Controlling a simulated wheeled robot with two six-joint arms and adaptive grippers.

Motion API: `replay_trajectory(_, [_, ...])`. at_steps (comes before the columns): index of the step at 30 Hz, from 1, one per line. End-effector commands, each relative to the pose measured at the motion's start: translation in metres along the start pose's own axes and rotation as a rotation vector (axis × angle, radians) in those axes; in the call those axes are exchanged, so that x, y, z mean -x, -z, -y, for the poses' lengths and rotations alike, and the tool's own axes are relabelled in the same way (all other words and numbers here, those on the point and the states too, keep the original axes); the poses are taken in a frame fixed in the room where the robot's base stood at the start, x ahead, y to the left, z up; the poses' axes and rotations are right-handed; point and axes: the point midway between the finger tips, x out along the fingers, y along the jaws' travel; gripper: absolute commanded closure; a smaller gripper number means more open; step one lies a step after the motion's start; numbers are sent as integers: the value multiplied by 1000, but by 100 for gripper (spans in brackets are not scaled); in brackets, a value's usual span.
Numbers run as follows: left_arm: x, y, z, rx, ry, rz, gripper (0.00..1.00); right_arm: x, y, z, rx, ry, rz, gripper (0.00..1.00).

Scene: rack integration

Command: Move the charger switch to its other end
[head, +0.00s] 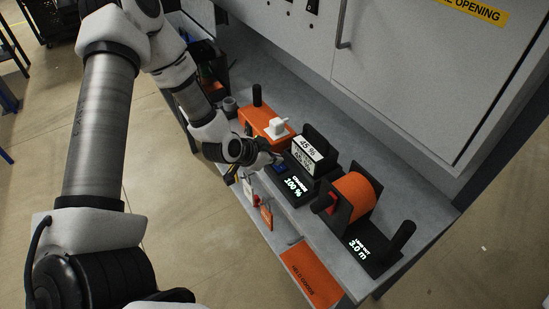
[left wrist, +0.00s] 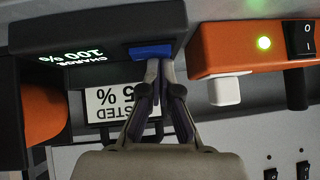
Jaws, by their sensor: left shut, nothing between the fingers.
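The charger (head: 296,187) is a black box on the bench with a lit display reading "CHARGE 100 %". It also fills the upper left of the left wrist view (left wrist: 98,32). Its switch is a small blue piece (left wrist: 152,51) at the end of the box beside the display; it shows small in the head view (head: 280,168). My left gripper (left wrist: 155,68) is shut and empty, its fingertips right at the blue switch. I cannot tell if they touch it. In the head view the left gripper (head: 275,159) reaches in beside the charger. My right gripper is not in view.
An orange power box (head: 262,121) with a white plug (head: 277,128) and a green light stands close beside the charger. A card reading "TESTED" (left wrist: 108,103) stands behind the charger. An orange spool (head: 357,190) is to the right. A cabinet (head: 430,70) rises behind the bench.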

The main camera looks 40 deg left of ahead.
Motion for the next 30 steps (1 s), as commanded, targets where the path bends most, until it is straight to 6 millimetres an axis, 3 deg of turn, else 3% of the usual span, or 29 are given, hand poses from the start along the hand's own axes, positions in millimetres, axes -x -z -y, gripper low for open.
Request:
replay_trajectory(8, [-2, -2, 0, 1, -1, 3, 100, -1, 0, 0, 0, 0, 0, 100])
replay_trajectory(19, [2, 0, -15, 1, -3, 5, 100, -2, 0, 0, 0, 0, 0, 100])
replay_trajectory(30, [5, 6, -14, 1, 0, 2, 100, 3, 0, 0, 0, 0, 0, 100])
